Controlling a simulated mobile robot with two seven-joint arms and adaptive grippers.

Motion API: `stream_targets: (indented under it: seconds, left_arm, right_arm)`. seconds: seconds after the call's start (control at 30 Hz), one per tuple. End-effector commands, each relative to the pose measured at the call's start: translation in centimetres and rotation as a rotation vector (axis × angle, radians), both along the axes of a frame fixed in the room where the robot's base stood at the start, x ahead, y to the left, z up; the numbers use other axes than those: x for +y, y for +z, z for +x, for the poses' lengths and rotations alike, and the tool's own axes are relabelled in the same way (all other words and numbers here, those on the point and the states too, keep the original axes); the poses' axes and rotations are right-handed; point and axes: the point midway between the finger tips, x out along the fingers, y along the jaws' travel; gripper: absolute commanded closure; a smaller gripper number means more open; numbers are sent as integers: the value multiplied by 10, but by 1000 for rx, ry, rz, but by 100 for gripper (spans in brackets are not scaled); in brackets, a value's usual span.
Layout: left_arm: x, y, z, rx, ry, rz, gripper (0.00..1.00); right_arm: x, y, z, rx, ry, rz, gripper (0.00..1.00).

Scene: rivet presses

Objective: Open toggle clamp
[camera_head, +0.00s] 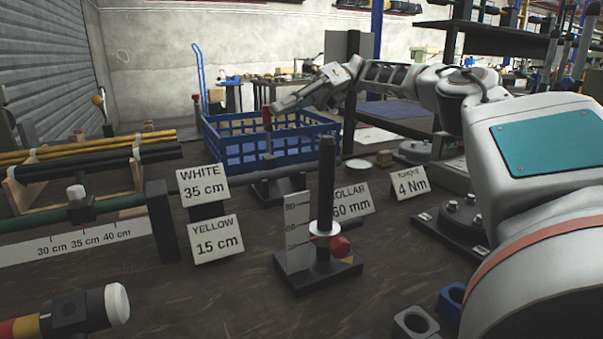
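The toggle clamp (269,160) stands on a dark base behind the label cards, in front of a blue crate. Its lever is upright, with a red handle (266,116) at the top. My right gripper (280,104) reaches in from the right, with its fingertips at or just beside the red handle. Whether the fingers touch or close around the handle is too small to tell. My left gripper is not in view.
A collar stand (326,190) with a black post and red knob stands in front of the clamp. The blue crate (240,150) is behind. Blue and grey blocks (416,322) lie front right.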

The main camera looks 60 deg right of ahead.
Motion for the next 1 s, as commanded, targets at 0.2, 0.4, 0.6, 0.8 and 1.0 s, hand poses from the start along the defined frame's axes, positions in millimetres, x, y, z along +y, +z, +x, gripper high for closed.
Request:
stream_targets:
  seconds: [0.2,0.4,0.6,0.8,1.0]
  left_arm:
    - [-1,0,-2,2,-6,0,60]
    - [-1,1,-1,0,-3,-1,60]
    - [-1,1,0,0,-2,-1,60]
    - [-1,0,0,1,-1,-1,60]
    - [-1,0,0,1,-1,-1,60]
  right_arm:
    - [-1,10,1,-25,-7,1,100]
    - [-1,21,1,-28,-7,-1,100]
    - [0,53,0,-17,-3,-3,100]
    - [0,85,-1,-8,-3,-4,100]
    - [0,99,-2,-4,-2,-2,100]
